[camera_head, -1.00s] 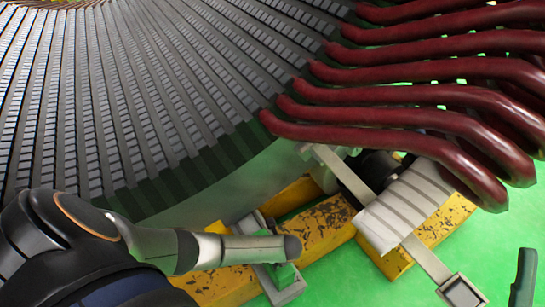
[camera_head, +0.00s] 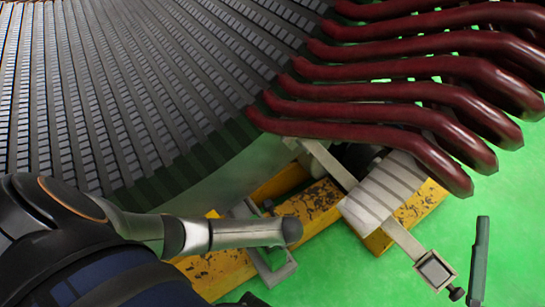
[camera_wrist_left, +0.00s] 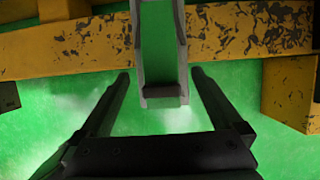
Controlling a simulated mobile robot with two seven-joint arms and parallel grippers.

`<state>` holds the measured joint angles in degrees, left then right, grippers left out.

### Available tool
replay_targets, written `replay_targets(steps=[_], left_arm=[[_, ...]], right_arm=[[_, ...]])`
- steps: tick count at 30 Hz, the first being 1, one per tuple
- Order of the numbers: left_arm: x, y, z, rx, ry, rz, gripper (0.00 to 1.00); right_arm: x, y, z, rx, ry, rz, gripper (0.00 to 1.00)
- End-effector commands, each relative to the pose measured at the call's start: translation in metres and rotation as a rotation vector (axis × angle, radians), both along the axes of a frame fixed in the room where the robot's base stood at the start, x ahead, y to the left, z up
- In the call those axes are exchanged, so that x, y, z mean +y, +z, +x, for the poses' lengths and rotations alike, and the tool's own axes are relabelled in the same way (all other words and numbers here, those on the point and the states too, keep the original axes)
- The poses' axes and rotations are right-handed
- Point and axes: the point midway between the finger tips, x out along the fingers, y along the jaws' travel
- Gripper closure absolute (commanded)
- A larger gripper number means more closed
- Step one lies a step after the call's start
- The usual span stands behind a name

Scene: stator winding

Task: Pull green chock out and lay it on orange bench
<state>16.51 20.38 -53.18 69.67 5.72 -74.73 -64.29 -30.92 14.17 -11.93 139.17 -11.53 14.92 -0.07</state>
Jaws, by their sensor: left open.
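A grey U-shaped bracket (camera_head: 282,274) sticks out from the yellow-orange beam in the head view. The bracket (camera_wrist_left: 181,75) also shows top centre in the left wrist view, with a dark piece across its near end. Green fills its inside; I cannot tell whether this is the green chock or the floor. My left gripper (camera_wrist_left: 160,88) is open, its two fingers apart on either side of the bracket's near end, with nothing visibly held. In the head view my left arm hides most of that gripper. I cannot make out a separate orange bench.
Worn yellow-orange beams (camera_head: 310,203) run under the large slotted stator (camera_head: 120,90). Dark red bars (camera_head: 400,115) jut out at upper right. A striped grey block (camera_head: 380,190) with a metal arm stands below them. A dark upright bar (camera_head: 480,262) stands over green floor at right.

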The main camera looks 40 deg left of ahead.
Motion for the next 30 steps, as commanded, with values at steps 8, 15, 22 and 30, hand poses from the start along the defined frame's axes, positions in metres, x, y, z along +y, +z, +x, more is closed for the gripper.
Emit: replay_targets(steps=[8, 15, 22, 30], left_arm=[[-0.007, 0.02, -0.003, 0.0, -0.001, 0.0, 0.0], [-0.01, 0.027, -0.005, 0.001, -0.001, 0.0, 0.0], [-0.01, 0.027, -0.005, 0.001, -0.001, 0.0, 0.0], [-0.017, 0.028, 0.001, -0.019, 0.071, -0.029, 0.19]], right_arm=[[-0.005, -0.055, 0.022, 0.258, -0.041, 0.003, 0.15], [-0.007, -0.081, 0.027, 0.363, -0.055, 0.002, 0.15], [-0.007, -0.084, 0.027, 0.375, -0.057, 0.002, 0.15], [-0.006, -0.077, 0.026, 0.333, -0.049, 0.005, 0.15]])
